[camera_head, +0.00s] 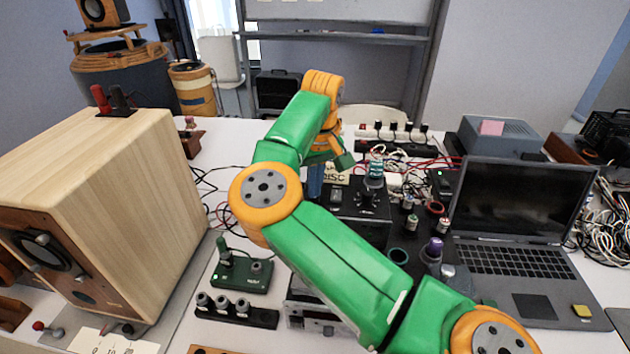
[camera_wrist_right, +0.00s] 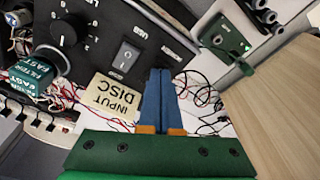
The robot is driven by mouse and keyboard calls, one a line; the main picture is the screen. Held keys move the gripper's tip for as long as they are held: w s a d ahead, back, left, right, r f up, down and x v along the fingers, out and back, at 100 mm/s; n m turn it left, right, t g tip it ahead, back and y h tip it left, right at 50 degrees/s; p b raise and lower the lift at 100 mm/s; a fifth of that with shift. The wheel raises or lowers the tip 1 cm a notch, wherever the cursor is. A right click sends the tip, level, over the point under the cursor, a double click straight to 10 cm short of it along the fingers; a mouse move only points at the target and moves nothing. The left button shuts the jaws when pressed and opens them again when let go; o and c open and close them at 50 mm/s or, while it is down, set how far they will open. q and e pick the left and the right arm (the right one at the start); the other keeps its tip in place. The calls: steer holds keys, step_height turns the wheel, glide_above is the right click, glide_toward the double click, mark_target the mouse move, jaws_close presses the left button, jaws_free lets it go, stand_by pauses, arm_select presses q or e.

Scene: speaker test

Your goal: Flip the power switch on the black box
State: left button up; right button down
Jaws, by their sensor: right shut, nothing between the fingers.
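The black box (camera_head: 372,207) stands mid-table in the head view, partly behind my right arm. In that view the fingertips overlap the panel edge, just right of and below the switch; contact cannot be told. In the head view the right gripper (camera_head: 314,181) is beside the box's left side, partly hidden by my arm. My left gripper is not in view.
A cream "INPUT DISC" label (camera_wrist_right: 110,100) lies near the fingers. A wooden speaker (camera_head: 130,205) fills the left; a green switch box (camera_head: 243,272) stands between. A laptop (camera_head: 520,225) is at right. Loose cables and a power strip (camera_head: 395,132) lie behind.

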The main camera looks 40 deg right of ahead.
step_height(320, 180, up, 7)
steer(key=p, duration=0.6)
